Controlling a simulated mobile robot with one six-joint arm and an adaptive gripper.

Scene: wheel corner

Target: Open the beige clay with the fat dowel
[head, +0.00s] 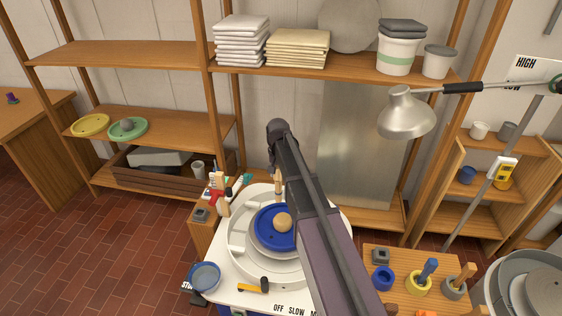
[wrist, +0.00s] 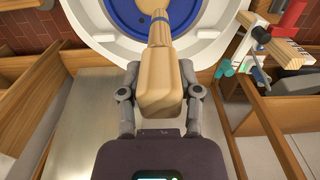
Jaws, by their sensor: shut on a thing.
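The beige clay (head: 283,222) is a rounded lump on the blue disc (head: 262,238) of the wheel in the head view. My gripper (wrist: 158,82) is shut on the block-like end of a pale wooden tool, apparently the fat dowel (wrist: 160,95). The tool has a narrower shaft with a blue band and points toward the blue disc. In the head view the dowel (head: 277,186) shows partly beside my arm, at the wheel's back edge.
A white splash pan (head: 236,238) surrounds the disc. A blue bowl (head: 205,277) and a yellow-headed tool (head: 252,286) lie in front. A side table (head: 400,262) at right holds several coloured holders. A lamp (head: 407,112) hangs at right, and shelves stand behind.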

